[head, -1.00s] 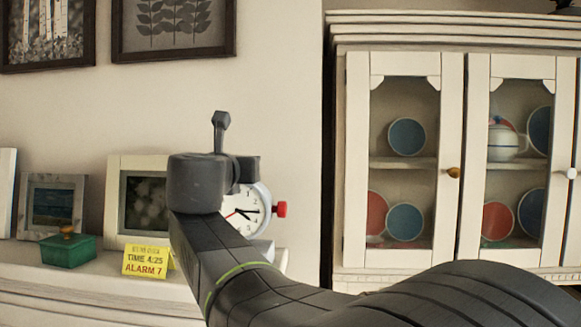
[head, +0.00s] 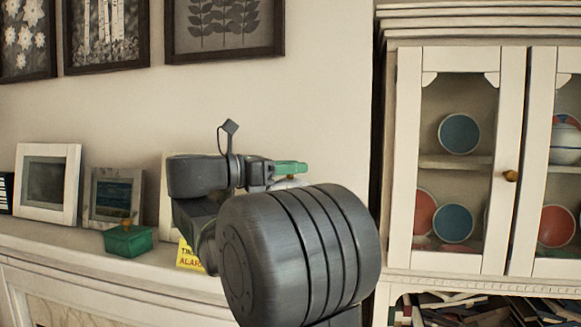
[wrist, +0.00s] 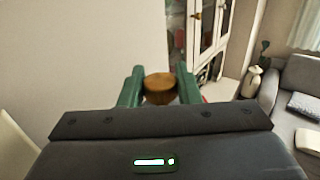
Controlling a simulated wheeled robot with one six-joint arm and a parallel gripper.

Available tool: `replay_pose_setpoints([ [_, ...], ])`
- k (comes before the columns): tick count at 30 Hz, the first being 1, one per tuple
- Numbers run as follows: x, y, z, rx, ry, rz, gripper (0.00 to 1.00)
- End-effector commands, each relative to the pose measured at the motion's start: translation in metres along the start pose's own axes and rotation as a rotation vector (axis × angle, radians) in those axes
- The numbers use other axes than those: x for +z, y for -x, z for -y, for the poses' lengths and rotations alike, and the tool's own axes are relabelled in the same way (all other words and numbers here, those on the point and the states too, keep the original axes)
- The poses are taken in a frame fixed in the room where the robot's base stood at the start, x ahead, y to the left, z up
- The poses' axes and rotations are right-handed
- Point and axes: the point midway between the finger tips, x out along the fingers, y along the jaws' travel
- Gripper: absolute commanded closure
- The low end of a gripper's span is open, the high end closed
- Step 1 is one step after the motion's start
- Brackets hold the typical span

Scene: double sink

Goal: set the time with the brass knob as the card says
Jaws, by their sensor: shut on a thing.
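My gripper (head: 291,168) shows from the side in the head view, its green finger pointing right. In the wrist view my gripper (wrist: 160,76) has a finger on each side of a round brown-gold knob, the brass knob (wrist: 160,88), and is shut on it. The clock is almost wholly hidden behind my arm in the head view; only a pale bit (head: 289,183) shows below the fingers. Its face and hands cannot be read now. The yellow card (head: 187,256) is partly covered by my arm; only the start of its lettering shows.
A green box (head: 128,241) and photo frames (head: 48,182) stand on the white shelf (head: 60,240) to the left. A white glass-door cabinet (head: 408,150) with plates stands to the right. In the wrist view, a grey sofa (wrist: 285,90) is far right.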

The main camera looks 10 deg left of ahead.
Motion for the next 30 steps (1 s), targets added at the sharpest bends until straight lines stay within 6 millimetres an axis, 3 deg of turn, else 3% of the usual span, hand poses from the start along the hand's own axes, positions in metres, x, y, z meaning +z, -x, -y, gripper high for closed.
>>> replay_pose_setpoints([
  [9,-0.0040,-0.0008,-0.0004,-0.126,0.006,-0.005,0.93],
  [25,-0.0038,-0.0006,0.0004,-0.150,0.006,-0.006,0.93],
  [26,-0.0038,-0.0006,0.0004,-0.150,0.006,-0.006,0.68],
  [29,-0.0032,-0.0005,0.0004,-0.149,0.005,-0.005,0.49],
  [30,-0.0028,-0.0005,0.0004,-0.149,0.004,-0.005,0.49],
])
